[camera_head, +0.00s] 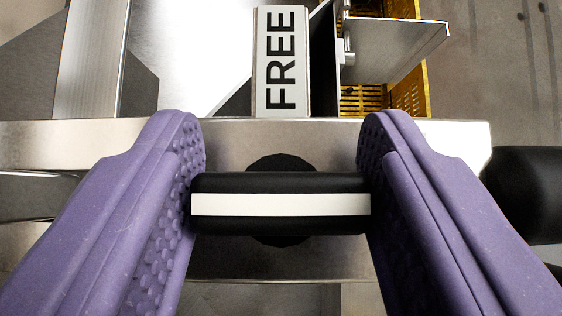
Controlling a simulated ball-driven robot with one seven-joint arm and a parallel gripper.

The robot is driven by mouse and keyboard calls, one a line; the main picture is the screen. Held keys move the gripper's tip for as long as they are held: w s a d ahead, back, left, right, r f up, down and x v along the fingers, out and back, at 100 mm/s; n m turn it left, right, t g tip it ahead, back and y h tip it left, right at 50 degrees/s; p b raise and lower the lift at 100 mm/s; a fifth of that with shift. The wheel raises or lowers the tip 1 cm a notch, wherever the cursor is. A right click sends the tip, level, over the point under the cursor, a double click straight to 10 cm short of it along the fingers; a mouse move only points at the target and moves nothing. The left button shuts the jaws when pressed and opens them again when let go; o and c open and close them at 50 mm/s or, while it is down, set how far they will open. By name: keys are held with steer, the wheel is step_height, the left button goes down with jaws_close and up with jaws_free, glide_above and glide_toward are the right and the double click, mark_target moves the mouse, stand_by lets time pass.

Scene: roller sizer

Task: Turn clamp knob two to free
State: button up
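A black clamp knob (281,184) with a white stripe along its bar sits on a metal beam, with a round black base partly showing behind it. The bar and its stripe lie crosswise, left to right. My gripper (281,200) has its two purple padded fingers at either end of the bar, and both appear to touch the ends. A white label reading "FREE" (281,60) stands just beyond the knob, its text running up the picture. No number shows on the knob.
The metal beam (440,140) crosses the view. A black rounded part (530,195) sits at the right edge. Yellow perforated bins (410,95) with a metal plate (395,48) lie beyond at upper right. Grey floor shows at far right.

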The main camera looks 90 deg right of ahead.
steer(key=shift+c, duration=0.7)
